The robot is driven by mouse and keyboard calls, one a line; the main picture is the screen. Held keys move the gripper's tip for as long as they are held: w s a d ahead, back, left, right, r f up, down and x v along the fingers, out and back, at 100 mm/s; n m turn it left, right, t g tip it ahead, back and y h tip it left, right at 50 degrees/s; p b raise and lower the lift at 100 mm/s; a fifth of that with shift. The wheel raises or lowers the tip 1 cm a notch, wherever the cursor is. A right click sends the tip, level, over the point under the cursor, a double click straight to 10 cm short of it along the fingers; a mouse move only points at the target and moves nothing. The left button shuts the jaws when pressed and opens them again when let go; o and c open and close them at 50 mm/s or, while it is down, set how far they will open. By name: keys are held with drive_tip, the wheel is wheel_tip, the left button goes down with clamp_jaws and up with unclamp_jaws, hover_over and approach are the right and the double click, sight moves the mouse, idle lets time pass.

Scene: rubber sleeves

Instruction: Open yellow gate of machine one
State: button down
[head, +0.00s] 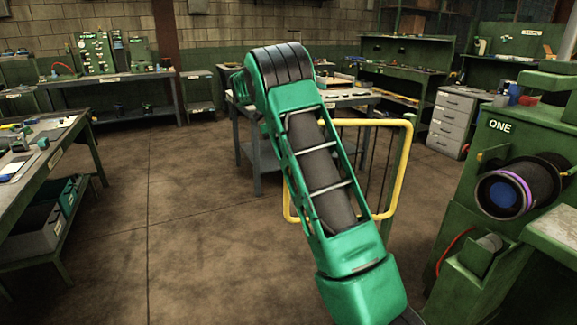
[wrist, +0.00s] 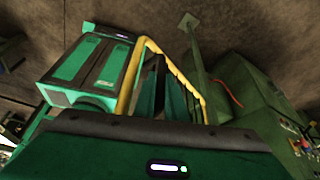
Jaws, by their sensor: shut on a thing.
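The yellow gate (head: 408,165) is a tubular frame with dark bars, hung by a green post left of the machine marked ONE (head: 500,126). My green arm crosses in front of it in the head view and hides its middle and my gripper. In the wrist view the yellow frame (wrist: 130,76) runs up from the gripper, bends and slopes down to the right. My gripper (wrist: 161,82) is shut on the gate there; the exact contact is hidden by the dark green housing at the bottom. How far the gate is swung cannot be told.
A grey table (head: 245,158) stands behind the gate. A workbench with bins (head: 45,165) is on the left. Machine one and a pale-topped bench corner (head: 555,230) close off the right. The floor (head: 150,245) at left and centre is clear.

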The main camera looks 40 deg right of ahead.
drive_tip(key=c, duration=1.8)
unclamp_jaws()
drive_tip(key=shift+w, duration=0.1)
drive_tip(key=shift+a, duration=0.1)
drive_tip(key=shift+v, duration=5.35)
